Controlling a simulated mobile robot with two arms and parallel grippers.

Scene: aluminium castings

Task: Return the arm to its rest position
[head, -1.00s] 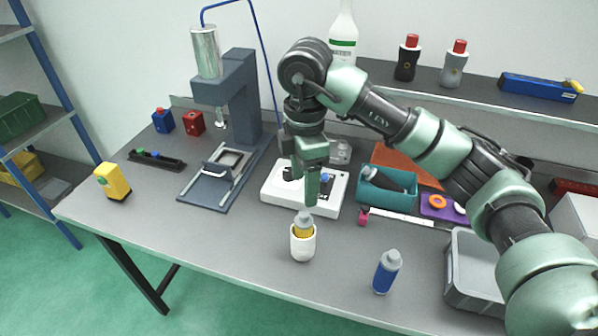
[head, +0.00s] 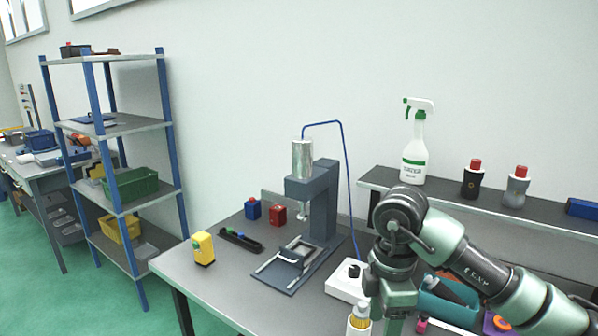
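My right arm comes in from the right, bent at a dark joint with green links. My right gripper (head: 389,318) points down over the front of the workbench (head: 225,277). Its fingertips are cut off by the lower edge of the head view, so I cannot see whether it is open or shut. A white cup with a yellow bottle (head: 360,318) in it stands just left of the gripper, partly cut off. My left gripper is not in view.
A press (head: 322,200) stands on the bench beside a white device (head: 345,283). A teal bin (head: 450,303) is partly behind my arm. The shelf (head: 375,178) holds a spray bottle (head: 414,150) and two small bottles. A blue-post rack (head: 118,170) stands left.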

